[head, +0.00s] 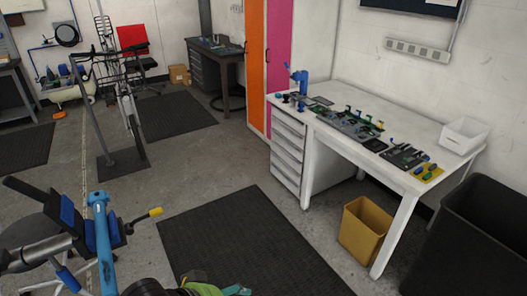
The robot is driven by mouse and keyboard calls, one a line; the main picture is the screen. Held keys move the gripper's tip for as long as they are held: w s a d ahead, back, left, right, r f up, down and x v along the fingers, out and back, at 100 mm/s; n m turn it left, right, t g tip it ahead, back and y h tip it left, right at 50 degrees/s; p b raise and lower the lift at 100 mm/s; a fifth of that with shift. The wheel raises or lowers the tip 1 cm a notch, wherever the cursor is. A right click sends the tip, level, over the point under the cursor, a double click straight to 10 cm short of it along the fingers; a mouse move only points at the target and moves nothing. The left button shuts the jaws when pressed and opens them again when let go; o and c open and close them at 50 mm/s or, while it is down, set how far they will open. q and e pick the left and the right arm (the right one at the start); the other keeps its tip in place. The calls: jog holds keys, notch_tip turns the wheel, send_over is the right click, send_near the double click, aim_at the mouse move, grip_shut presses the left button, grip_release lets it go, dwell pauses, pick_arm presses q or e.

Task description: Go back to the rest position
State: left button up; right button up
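Neither of my grippers can be made out in the head view. At the lower left a blue clamp (68,212) with a yellow-tipped handle (155,212) is beside a light blue tube (101,240). Dark, green and teal parts (205,288) are cut off by the bottom edge, and I cannot tell what they belong to.
A white workbench (425,135) with tools and a white bin (465,134) stands at the right. A yellow bin (364,229) and a large black bin (480,235) stand by it. A dark mat (245,240) lies on open floor. A bike (128,100) stands behind.

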pick_arm(q)
jog(key=s+a+f+n+g+y, duration=0.1)
jog(key=s+a+f+y, duration=0.4)
jog(key=s+a+f, duration=0.7)
notch_tip(320, 180, down, 29)
jog(key=s+a+g+b, duration=0.1)
jog(key=s+b, duration=0.1)
jog(key=b, duration=0.4)
jog(key=s+a+f+g+b, duration=0.1)
jog(key=s+a+f+b, duration=0.2)
jog(key=s+f, duration=1.1)
notch_tip(320, 180, down, 2)
jog(key=shift+s+f+g+b, duration=0.3)
jog(key=shift+s+b, duration=0.1)
jog(key=shift+b, duration=0.1)
pick_arm(e)
notch_tip(320, 180, down, 10)
jog(key=shift+w, duration=0.1)
pick_arm(q)
jog(key=shift+s+r, duration=0.1)
